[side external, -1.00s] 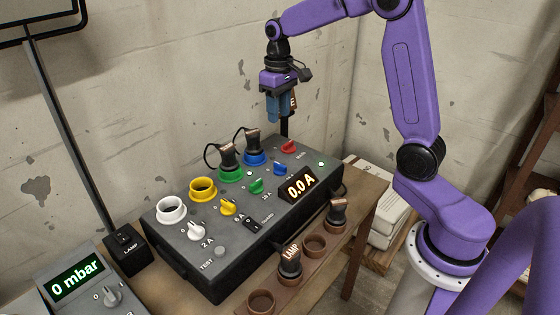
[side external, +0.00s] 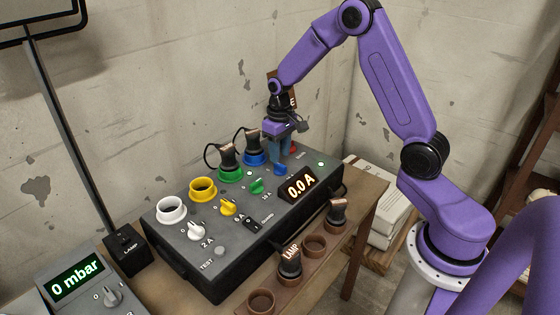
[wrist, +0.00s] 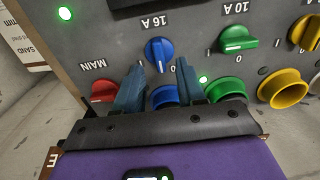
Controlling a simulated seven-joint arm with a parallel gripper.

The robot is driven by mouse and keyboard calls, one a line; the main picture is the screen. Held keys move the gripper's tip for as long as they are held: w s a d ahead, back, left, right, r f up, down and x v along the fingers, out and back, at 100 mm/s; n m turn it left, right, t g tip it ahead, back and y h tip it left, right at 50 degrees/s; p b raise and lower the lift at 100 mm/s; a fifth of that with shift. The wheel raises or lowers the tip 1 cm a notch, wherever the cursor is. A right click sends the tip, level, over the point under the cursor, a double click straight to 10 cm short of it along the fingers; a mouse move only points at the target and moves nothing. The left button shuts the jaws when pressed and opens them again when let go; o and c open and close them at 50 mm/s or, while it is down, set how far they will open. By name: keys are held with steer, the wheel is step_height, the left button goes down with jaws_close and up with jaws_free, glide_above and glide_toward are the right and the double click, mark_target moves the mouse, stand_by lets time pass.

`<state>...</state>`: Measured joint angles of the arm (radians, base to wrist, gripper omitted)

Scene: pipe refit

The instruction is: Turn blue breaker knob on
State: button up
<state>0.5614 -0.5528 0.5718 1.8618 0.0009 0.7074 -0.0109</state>
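The blue breaker knob (wrist: 159,53) is on the grey panel under the label 16 A in the wrist view, its grip running roughly up and down in the picture. It shows in the side view (side external: 280,170) just below my fingertips. My gripper (wrist: 159,70) is open, its two blue-grey fingers apart, with the tips just below the knob and to either side of it in the wrist view. In the side view my gripper (side external: 281,158) points down at the panel. I cannot tell whether the fingers touch the knob.
A green knob (wrist: 238,40) and a red MAIN knob (wrist: 104,90) flank the blue one. Black plugs stand in the blue socket (side external: 255,158) and green socket (side external: 231,175), close left of my gripper. The display (side external: 299,187) reads 0.0 A. A green light (side external: 320,163) is lit.

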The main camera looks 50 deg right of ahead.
mark_target(280, 164)
steer(key=shift+f, duration=1.95)
steer(key=shift+c, duration=0.3)
jaws_close()
